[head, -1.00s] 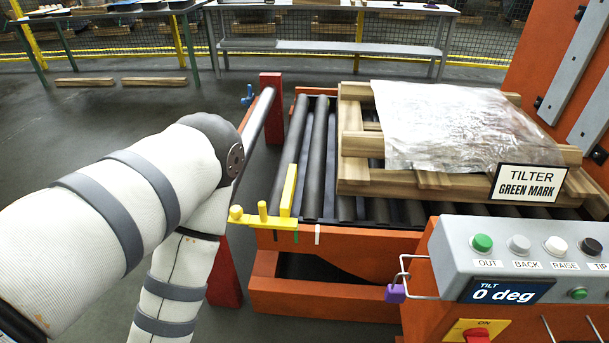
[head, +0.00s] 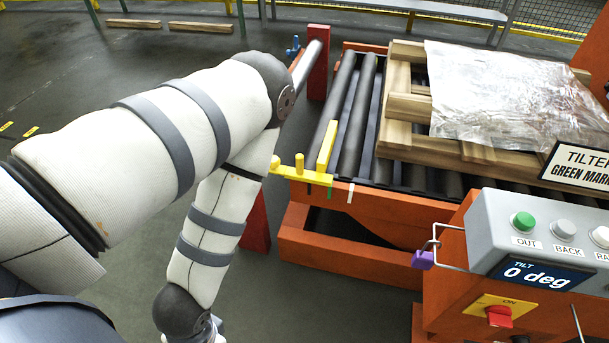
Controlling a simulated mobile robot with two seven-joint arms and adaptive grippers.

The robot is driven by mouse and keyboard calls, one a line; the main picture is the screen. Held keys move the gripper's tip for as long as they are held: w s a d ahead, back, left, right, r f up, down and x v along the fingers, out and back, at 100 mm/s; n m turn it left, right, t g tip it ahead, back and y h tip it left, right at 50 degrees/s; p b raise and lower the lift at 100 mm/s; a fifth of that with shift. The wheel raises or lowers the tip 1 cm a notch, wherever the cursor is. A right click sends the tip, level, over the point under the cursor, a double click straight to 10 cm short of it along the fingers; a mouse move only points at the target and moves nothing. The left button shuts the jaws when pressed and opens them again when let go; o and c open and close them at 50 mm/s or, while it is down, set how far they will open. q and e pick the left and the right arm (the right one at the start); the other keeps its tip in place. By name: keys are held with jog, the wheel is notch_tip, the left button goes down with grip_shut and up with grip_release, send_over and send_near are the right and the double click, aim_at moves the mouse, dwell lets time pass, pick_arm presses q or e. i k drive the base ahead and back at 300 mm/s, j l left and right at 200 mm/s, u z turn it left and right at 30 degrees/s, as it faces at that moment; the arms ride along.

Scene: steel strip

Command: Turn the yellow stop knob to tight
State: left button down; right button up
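The yellow stop (head: 327,146) is an upright plate at the near left corner of the roller bed. A yellow strip below it carries a short upright peg (head: 299,163) and, at its left end, a small round yellow knob (head: 275,162). Which of these two is the stop knob, and whether it is tight, I cannot tell. My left arm comes in from the left, bends near the bed's left side and runs down to the bottom edge, close beside the knob but apparently short of it in the picture.
A wooden pallet with a wrapped sheet (head: 510,95) lies on the rollers (head: 352,115). A grey control box (head: 484,222) with a "0 deg" display (head: 542,274), purple padlock (head: 423,260) and red switch (head: 499,316) stands front right. A red post (head: 317,62) stands behind my elbow.

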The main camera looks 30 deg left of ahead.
aim_at(275, 162)
jog(key=u, duration=1.25)
jog(key=i+j+z, duration=0.45)
jog(key=z, duration=0.15)
jog(key=i+j+z, duration=0.1)
jog(key=j+z, duration=0.2)
jog(key=j, duration=0.15)
jog(key=i+j+z, duration=0.15)
jog(key=j+z, duration=0.5)
jog(key=j, duration=0.15)
jog(key=i+j+z, duration=0.1)
jog(key=j+z, duration=0.2)
jog(key=j, duration=0.15)
